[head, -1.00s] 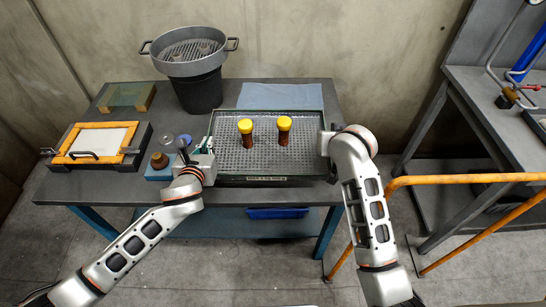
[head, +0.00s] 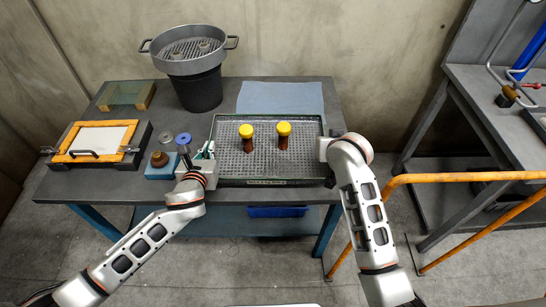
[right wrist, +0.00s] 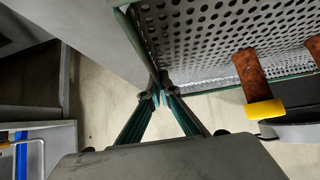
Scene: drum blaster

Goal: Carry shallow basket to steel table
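The shallow basket (head: 232,171), a perforated grey tray with a dark green rim, is over the grey table; I cannot tell whether it touches the top. Two brown bottles with yellow caps, the left one (head: 247,143) and the right one (head: 283,141), stand in it. My left gripper (head: 208,148) is at its left rim, its teal fingers converging there. My right gripper (right wrist: 157,96) has its teal fingers closed together on the rim in the right wrist view. In the head view its fingertips are mostly hidden. Which table is the steel one is unclear.
The grey table (head: 75,190) also bears a framed screen (head: 98,139), a dark pot with a metal colander (head: 190,66), small jars and a blue cloth (head: 280,97). An orange rail (head: 450,179) stands between it and another grey table (head: 480,97) at right.

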